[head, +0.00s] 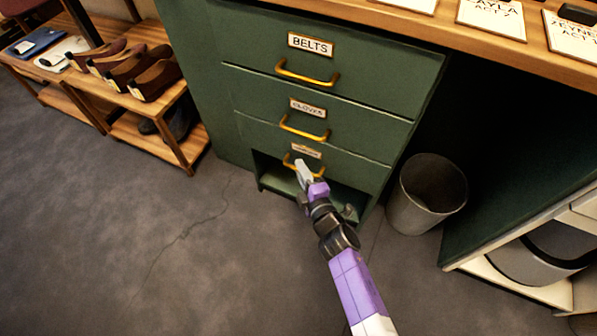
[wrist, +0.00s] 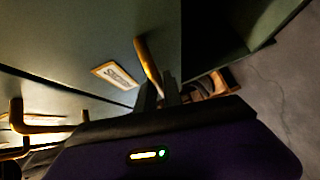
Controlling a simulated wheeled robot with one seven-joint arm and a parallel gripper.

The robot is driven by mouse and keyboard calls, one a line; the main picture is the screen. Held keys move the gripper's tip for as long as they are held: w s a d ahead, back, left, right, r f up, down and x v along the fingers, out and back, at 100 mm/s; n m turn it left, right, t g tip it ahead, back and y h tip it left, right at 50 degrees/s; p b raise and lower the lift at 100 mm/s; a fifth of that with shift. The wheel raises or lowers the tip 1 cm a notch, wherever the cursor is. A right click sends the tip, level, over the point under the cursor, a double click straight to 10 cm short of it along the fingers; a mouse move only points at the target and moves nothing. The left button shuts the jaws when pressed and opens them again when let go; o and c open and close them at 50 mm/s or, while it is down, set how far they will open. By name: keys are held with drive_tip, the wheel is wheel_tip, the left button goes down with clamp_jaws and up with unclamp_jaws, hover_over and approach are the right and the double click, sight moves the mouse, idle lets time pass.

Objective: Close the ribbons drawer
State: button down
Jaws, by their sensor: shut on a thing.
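The green drawer cabinet (head: 210,80) stands in the middle of the head view with a stack of labelled drawers. The lowest labelled drawer front (head: 345,170) has a small label that is too small and partly hidden to read in the head view; its label (wrist: 115,75) is also unclear in the wrist view. My gripper (head: 302,168) is at this drawer's brass handle (head: 290,163). In the wrist view the fingers (wrist: 158,94) are shut on the handle (wrist: 148,60). I cannot tell how far the drawer stands out.
Above are the gloves drawer (head: 260,115) and belts drawer (head: 250,75), seemingly closed. An open recess lies under the lowest drawer. A grey bin (head: 428,200) stands right of the cabinet. A shoe rack (head: 130,100) stands at the left. The floor (head: 150,230) in front is clear.

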drive_tip(key=shift+w+d, duration=0.2)
drive_tip(key=c, duration=1.8)
unclamp_jaws()
drive_tip(key=shift+o, duration=0.2)
drive_tip(key=shift+r, duration=0.1)
drive_tip(key=f+p+v, duration=0.1)
drive_tip(key=p+v, duration=0.2)
drive_tip(key=v, duration=0.4)
drive_tip(key=shift+s+r, duration=0.4)
drive_tip(key=shift+s, duration=0.05)
drive_tip(key=shift+d, duration=0.1)
